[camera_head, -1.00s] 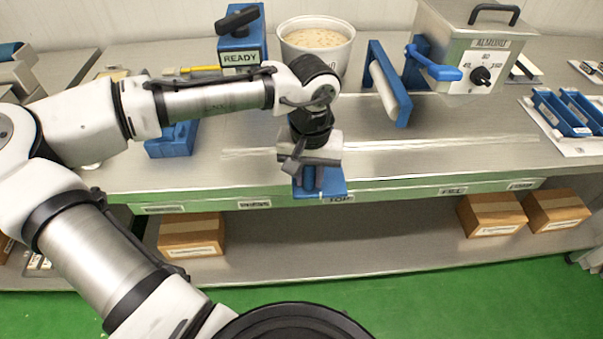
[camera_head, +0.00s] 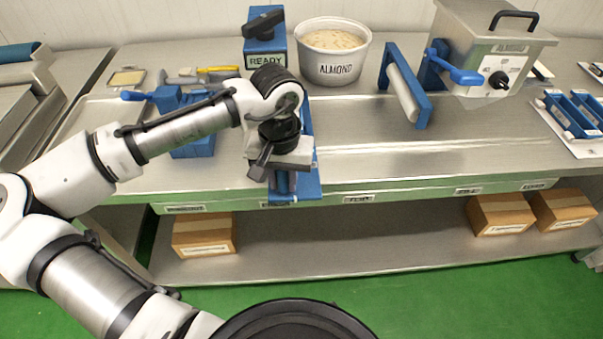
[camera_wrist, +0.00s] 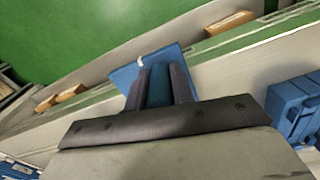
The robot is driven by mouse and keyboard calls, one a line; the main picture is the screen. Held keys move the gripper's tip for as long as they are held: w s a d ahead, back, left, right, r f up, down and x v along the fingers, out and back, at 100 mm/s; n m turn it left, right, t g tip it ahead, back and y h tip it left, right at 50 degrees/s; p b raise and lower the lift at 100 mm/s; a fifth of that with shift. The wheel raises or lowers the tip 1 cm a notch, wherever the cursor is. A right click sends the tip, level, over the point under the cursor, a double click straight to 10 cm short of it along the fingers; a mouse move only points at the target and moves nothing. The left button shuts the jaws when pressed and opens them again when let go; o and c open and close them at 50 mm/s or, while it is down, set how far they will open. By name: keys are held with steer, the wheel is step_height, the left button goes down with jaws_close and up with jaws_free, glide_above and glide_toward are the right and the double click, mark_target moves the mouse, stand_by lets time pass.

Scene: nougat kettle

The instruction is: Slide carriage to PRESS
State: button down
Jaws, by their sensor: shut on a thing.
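The blue carriage (camera_head: 311,182) sits at the front edge of the bench, below my wrist. A blue upright handle on it is between the fingers of my gripper (camera_head: 283,182), which is shut on it. The wrist view shows my gripper (camera_wrist: 160,88) with a finger on each side of the handle and the carriage plate (camera_wrist: 124,76) around it. The carriage is close to the second front label from the left (camera_head: 275,205), slightly to its right. That label is partly hidden and I cannot read it.
A blue block (camera_head: 193,143) with a blue lever stands left of my wrist. Behind are a READY box (camera_head: 265,60), an ALMOND tub (camera_head: 334,68), a blue roller frame (camera_head: 423,108) and a metal machine (camera_head: 490,45). The front edge left of the carriage looks clear.

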steer(key=shift+w+a, duration=0.1)
steer(key=shift+a, duration=2.25)
steer(key=c, duration=1.2)
jaws_free()
steer(key=shift+a, duration=0.25)
steer(key=shift+d, duration=0.1)
step_height(320, 180, up, 14)
steer(key=b, duration=0.1)
steer(key=shift+f, duration=0.1)
